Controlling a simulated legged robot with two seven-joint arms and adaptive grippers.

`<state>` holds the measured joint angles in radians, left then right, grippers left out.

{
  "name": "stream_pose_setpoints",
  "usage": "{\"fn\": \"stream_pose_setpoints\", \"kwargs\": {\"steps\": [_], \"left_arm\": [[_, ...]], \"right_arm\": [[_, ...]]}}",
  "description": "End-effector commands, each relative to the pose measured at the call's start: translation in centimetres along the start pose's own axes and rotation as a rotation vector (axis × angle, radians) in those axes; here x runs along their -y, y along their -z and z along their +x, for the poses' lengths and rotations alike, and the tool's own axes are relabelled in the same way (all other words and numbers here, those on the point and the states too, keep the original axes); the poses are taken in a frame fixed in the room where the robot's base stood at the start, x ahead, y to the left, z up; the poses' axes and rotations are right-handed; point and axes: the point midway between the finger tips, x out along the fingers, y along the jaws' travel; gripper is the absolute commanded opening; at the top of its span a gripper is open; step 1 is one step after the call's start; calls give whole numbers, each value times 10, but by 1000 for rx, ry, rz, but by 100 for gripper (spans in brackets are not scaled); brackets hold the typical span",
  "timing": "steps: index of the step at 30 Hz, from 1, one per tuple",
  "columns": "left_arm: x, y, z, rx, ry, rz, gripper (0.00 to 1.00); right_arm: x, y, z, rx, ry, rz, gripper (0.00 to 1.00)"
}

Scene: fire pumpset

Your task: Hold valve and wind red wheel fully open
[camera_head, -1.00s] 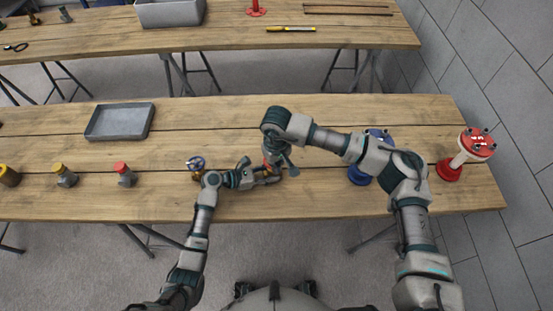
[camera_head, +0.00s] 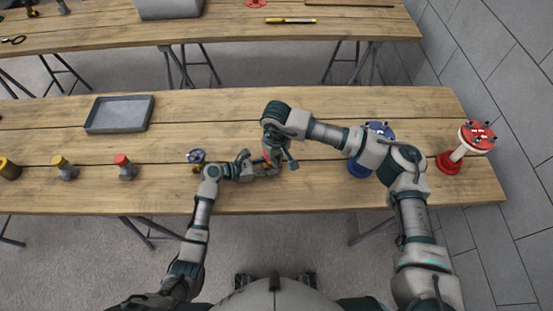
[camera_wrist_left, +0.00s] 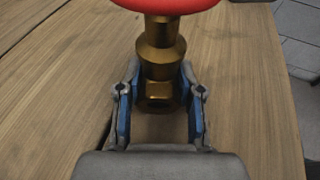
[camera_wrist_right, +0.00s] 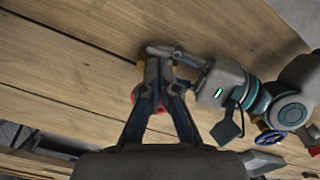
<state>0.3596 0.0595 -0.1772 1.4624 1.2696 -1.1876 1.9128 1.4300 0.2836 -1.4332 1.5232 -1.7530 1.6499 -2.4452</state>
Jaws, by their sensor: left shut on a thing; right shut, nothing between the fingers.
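The brass valve (camera_wrist_left: 158,60) stands between the fingers of my left gripper (camera_wrist_left: 158,100), which is shut on its body low down. Its red wheel (camera_wrist_left: 170,4) shows at the top edge of the left wrist view. In the head view my left gripper (camera_head: 262,172) reaches the valve from the left. My right gripper (camera_head: 285,160) is above the valve, pointing down, and hides most of it. In the right wrist view the right gripper (camera_wrist_right: 160,55) has its fingertips together, with a bit of the red wheel (camera_wrist_right: 152,106) behind them. Whether they touch the wheel cannot be told.
A blue-wheeled valve (camera_head: 197,156) stands left of the left wrist. A blue flanged piece (camera_head: 360,168) and a red-and-white spool (camera_head: 466,148) stand at right. A grey tray (camera_head: 120,114) and several small fittings (camera_head: 125,168) are at left. A second table (camera_head: 230,38) is behind.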

Motion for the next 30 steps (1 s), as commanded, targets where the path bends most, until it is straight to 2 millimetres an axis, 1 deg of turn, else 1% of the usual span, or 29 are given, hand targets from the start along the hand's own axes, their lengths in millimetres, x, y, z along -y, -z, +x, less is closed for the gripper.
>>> {"fn": "stream_pose_setpoints", "kwargs": {"steps": [17, 27, 30], "left_arm": [[2, -2, 1, 3, 6, 4, 11], [1, -2, 1, 3, 4, 3, 11], [1, -2, 1, 3, 3, 3, 11]], "right_arm": [[-12, 1, -1, -6, -2, 2, 0], [-12, -8, -1, -4, -1, 1, 0], [-12, -8, -4, -4, 0, 1, 0]]}}
